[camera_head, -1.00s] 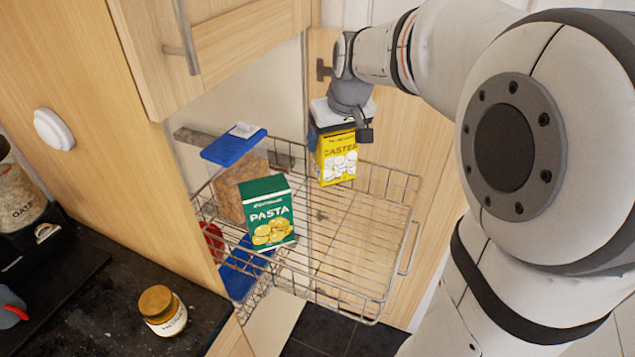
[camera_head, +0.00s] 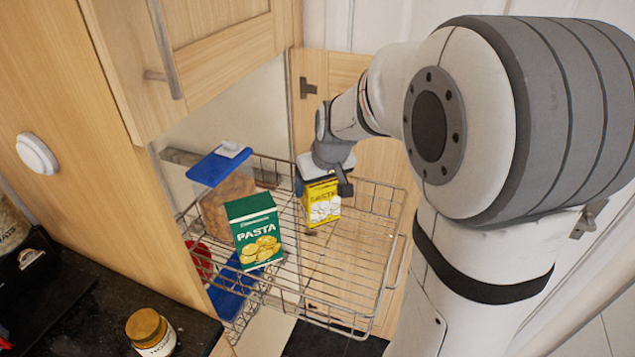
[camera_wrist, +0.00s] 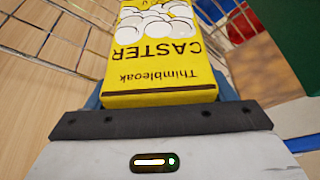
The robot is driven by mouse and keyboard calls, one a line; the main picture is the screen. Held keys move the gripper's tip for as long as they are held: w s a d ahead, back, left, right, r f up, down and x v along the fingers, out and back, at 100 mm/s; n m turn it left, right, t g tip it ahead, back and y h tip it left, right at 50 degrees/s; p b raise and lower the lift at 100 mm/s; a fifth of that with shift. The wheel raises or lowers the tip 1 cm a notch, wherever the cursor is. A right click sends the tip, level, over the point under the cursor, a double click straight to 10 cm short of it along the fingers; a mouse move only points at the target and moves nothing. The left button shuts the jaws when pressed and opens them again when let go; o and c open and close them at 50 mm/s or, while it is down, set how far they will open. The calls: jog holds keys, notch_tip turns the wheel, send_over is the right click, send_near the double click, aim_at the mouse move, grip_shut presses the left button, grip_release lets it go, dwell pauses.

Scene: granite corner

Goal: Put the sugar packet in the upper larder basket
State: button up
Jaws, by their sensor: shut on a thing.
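The sugar packet (camera_head: 321,203) is a yellow box with white lumps printed on it. In the wrist view the yellow packet (camera_wrist: 160,62) reads "Thimbleoak CASTER". My gripper (camera_head: 323,180) is shut on its top end, and the packet hangs upright beneath. The upper larder basket (camera_head: 345,262) is a pulled-out wire basket. The packet is over its back part, right of the pasta box. I cannot tell whether its bottom touches the wires. The fingers are mostly hidden by the packet and wrist.
A green pasta box (camera_head: 254,232) and a blue-lidded clear container (camera_head: 218,167) stand in the basket's left part. A lower basket (camera_head: 238,318) shows beneath. The basket's front and right are empty. A gold-lidded jar (camera_head: 150,332) stands on the dark worktop.

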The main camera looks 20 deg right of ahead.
jog(key=shift+f+b, duration=0.4)
jog(key=shift+f, duration=0.1)
jog(key=o, duration=1.3)
jog(key=shift+o, duration=0.2)
jog(key=a+v, duration=0.1)
jog(key=v, duration=1.2)
jog(key=s+f+m, duration=0.1)
jog(key=s+f, duration=0.3)
jog(key=s, duration=0.4)
jog(key=s+f+g, duration=0.1)
jog(key=s+f, duration=0.3)
jog(key=s, duration=0.4)
jog(key=shift+s+a+f+m+h, duration=0.2)
jog(key=shift+s+a+m+h, duration=0.1)
jog(key=shift+s+m, duration=0.1)
